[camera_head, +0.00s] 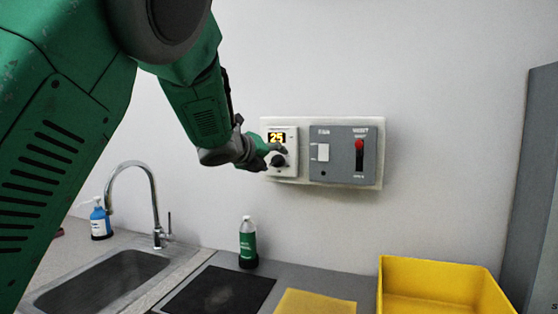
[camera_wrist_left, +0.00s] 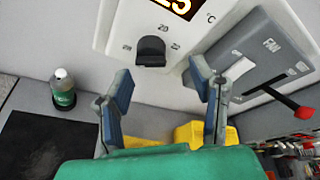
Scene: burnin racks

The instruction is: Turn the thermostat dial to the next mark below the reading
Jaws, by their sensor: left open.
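The thermostat (camera_head: 290,135) is a white box on the wall panel, and its lit display (camera_head: 277,137) reads 25. Its black dial (camera_head: 278,161) sits below the display. In the left wrist view the dial (camera_wrist_left: 151,50) has printed marks around it: 20 above, 22 at right, and a left number that is hard to read. Where the dial points is not clear. My left gripper (camera_head: 272,155) is at the thermostat in the head view. In the wrist view the left gripper (camera_wrist_left: 163,85) is open and empty, its fingers below and either side of the dial, apart from it.
Right of the thermostat is a grey box (camera_head: 343,175) marked FAN with a red-knobbed lever (camera_head: 359,144) and a white switch (camera_head: 322,152). Below are a sink (camera_head: 110,275), a green bottle (camera_head: 248,245), a dark mat (camera_head: 220,290) and a yellow bin (camera_head: 435,268).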

